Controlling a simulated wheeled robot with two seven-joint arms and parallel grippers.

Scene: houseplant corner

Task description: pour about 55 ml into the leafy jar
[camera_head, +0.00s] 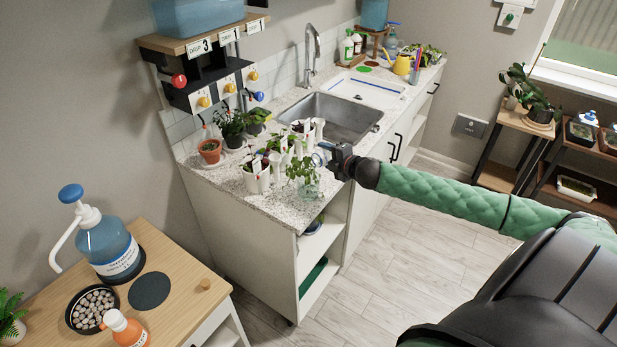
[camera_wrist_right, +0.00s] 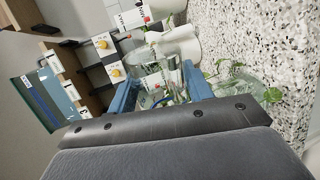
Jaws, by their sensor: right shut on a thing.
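The leafy jar (camera_head: 305,184), a clear jar with green leaves rising from it, stands near the front edge of the granite counter. Its leaves also seem to show at the right in the right wrist view (camera_wrist_right: 268,96). My right gripper (camera_head: 330,158) is at the jar's upper right, above the counter. Its blue fingers are shut on a small clear vessel (camera_wrist_right: 172,94), which looks like glass. The vessel is mostly hidden by the gripper in the head view, and its liquid level cannot be read. My left gripper is out of view.
White pots with tags (camera_head: 257,178) crowd the counter just left of the jar. A terracotta pot (camera_head: 210,153) stands farther left, and the sink (camera_head: 335,115) lies behind. A wooden side table (camera_head: 180,300) holds a blue pump bottle (camera_head: 108,245). The floor in front is clear.

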